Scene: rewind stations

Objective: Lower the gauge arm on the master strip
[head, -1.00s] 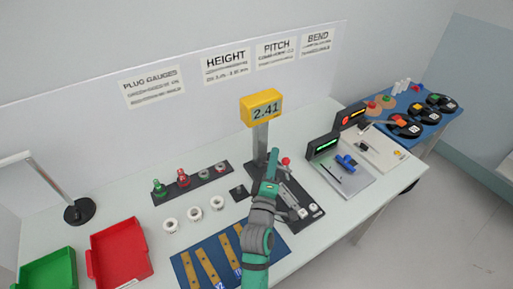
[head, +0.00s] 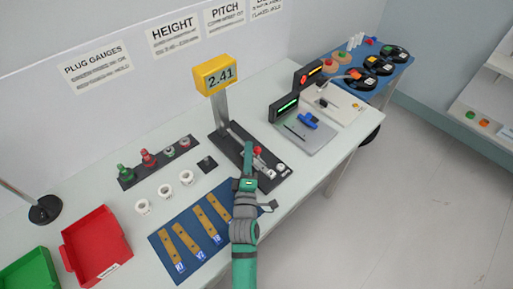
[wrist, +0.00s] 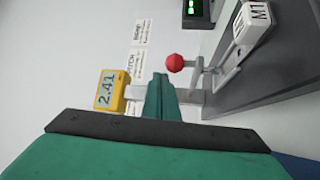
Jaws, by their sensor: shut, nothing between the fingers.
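The height gauge has a yellow display (head: 216,75) reading 2.41 on a grey post above a dark base (head: 229,144). Its gauge arm ends in a red ball knob (head: 257,150), which also shows in the wrist view (wrist: 175,62). A pale block marked M1 (wrist: 254,22) lies on the dark base in the wrist view; I cannot tell whether the arm's tip touches it. My gripper (head: 248,148) is shut and empty, its green fingers (wrist: 158,92) beside the knob with a small gap in the wrist view. My gripper hides part of the gauge in the head view.
A blue mat (head: 158,238) with several tan strips lies at the front left. White rings (head: 165,191) and a plug gauge rack (head: 128,182) stand behind it. A green-lit display (head: 284,107) stands to the right. The red tray (head: 95,245) is at far left.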

